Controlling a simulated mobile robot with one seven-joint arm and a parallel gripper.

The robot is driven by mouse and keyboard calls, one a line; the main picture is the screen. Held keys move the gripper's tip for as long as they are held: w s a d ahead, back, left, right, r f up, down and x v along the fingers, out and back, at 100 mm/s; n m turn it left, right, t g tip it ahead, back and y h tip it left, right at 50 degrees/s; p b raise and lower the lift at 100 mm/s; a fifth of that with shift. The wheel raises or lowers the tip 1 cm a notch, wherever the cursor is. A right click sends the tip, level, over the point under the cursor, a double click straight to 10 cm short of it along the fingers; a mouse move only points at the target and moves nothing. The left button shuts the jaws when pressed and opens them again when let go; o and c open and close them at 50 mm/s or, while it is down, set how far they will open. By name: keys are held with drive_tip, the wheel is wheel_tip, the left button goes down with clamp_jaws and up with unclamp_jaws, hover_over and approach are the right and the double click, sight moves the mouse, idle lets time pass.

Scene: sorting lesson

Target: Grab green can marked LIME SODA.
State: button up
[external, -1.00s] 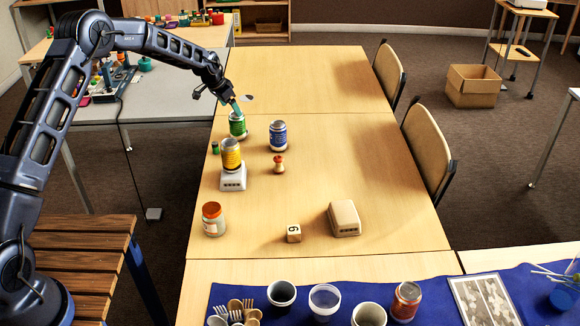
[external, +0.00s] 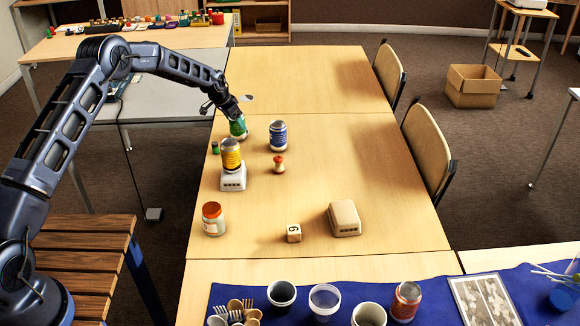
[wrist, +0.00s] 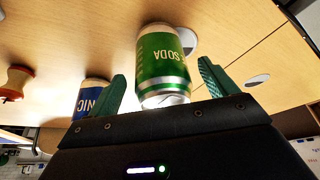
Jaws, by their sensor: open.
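The green can (external: 238,129) stands on the table near its left edge, partly hidden by my gripper in the external view. In the wrist view the green can (wrist: 162,62) shows upside down, with "SODA" readable on its label. My gripper (wrist: 162,88) is open, with one teal finger on each side of the can's top end. Gaps show between the fingers and the can. In the external view my gripper (external: 236,116) is at the top of the can, and its fingertips are hard to make out.
A blue can (external: 278,136) stands close to the right. A yellow can (external: 231,154) sits on a white block (external: 233,180) nearer the camera. The table's far half is clear.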

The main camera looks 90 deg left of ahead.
drive_tip(key=shift+x, duration=1.4)
drive_tip(key=shift+a, duration=0.1)
drive_tip(key=c, duration=1.1)
drive_tip(key=shift+o, duration=0.2)
drive_tip(key=shift+r, duration=0.1)
